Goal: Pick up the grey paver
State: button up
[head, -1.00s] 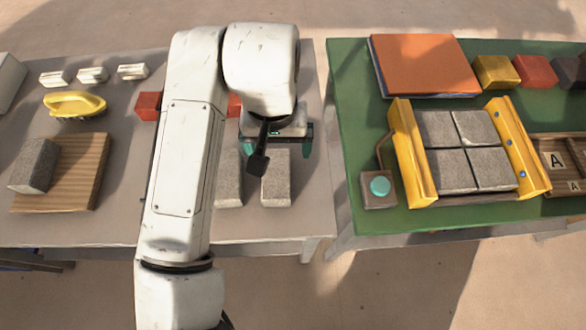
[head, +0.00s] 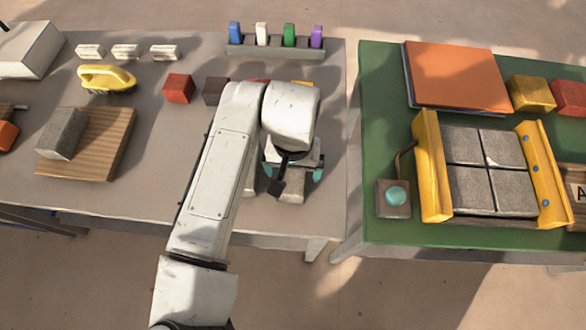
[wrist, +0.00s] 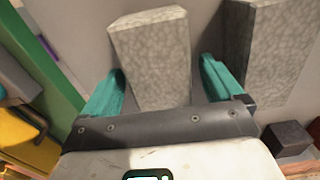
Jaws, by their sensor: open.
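Two grey pavers lie side by side near the front of the left table. The right one (head: 291,195) is under my gripper (head: 293,174) in the head view, mostly covered by it. The other paver (head: 249,186) is largely hidden behind my arm. In the wrist view my gripper (wrist: 160,75) is open, with one teal finger on each side of a grey paver (wrist: 150,45). Gaps show between fingers and paver. The second paver (wrist: 282,50) lies to the right, outside the fingers. Another grey paver (head: 62,133) rests on a wooden board (head: 110,145) at left.
A yellow-sided press (head: 432,165) holding several grey slabs stands on the green table (head: 375,90), with a teal button (head: 396,195). Red (head: 179,88) and dark (head: 216,90) blocks and a yellow-handled brush (head: 107,79) sit behind my arm. A gap separates the tables.

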jog(key=shift+f, duration=0.35)
jog(key=shift+c, duration=0.2)
jog(key=c, duration=1.7)
jog(key=shift+r, duration=0.1)
grip_shut()
jog(key=shift+r, duration=0.15)
